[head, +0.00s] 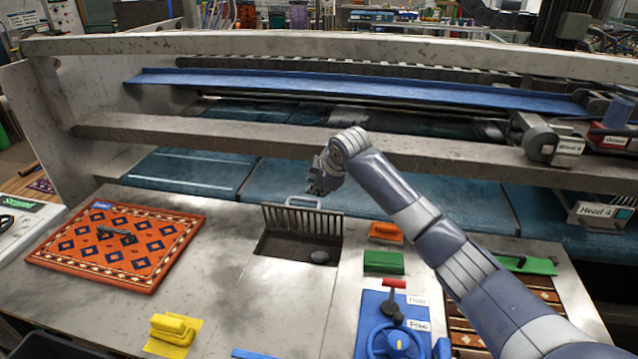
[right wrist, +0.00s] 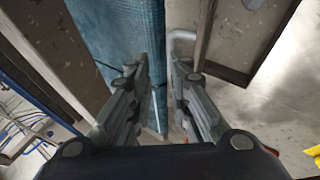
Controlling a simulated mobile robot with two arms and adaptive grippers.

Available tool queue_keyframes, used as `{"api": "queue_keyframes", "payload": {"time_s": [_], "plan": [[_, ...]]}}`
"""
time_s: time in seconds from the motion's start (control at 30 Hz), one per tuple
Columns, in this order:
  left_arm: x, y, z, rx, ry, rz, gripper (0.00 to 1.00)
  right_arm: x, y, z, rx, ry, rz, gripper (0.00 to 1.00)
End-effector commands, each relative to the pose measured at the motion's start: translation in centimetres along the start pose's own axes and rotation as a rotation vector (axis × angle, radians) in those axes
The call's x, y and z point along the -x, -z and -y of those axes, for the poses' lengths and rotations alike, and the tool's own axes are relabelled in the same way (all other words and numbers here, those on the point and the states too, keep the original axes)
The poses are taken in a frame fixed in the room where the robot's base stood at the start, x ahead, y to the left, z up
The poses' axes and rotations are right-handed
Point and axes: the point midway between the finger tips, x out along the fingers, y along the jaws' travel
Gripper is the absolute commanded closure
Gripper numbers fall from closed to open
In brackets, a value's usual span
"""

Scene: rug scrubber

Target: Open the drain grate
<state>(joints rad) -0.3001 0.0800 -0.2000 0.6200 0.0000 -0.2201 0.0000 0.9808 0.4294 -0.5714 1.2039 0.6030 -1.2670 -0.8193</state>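The drain grate (head: 303,220) is a dark slotted panel standing up at the back edge of a dark recessed drain (head: 285,246). A pale loop handle (head: 303,201) is on its far side, by the top. My right gripper (head: 320,188) is just above and right of the handle. In the right wrist view my right gripper (right wrist: 162,72) has its fingers apart with nothing seen between them. My left gripper is not in view.
An orange patterned rug (head: 115,245) lies left. Orange (head: 386,232) and green (head: 384,262) blocks and a blue valve panel (head: 392,325) are at right. A concrete beam (head: 300,140) crosses behind.

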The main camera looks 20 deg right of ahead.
Motion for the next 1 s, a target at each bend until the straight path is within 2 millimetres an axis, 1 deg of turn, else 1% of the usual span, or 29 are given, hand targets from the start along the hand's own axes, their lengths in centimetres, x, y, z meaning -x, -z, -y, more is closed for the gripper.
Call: {"api": "queue_keyframes", "payload": {"time_s": [0.1, 0.2, 0.7, 0.77, 1.0], "plan": [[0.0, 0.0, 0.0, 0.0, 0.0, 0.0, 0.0, 1.1, 0.0, 0.0, 0.0, 0.0, 0.0, 0.82], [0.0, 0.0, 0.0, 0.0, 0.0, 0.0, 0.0, 1.5, 0.0, 0.1, 0.0, 0.001, 0.0, 0.82], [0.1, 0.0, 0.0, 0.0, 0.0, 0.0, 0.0, 1.7, 0.0, 0.1, 0.001, 0.001, 0.0, 0.82], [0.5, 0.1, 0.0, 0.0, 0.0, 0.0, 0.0, 2.1, 0.2, -0.2, 0.0, 0.001, 0.0, 0.82], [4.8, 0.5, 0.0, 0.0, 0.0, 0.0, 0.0, 5.4, 1.5, -2.6, 0.001, 0.001, 0.0, 0.82]]}}
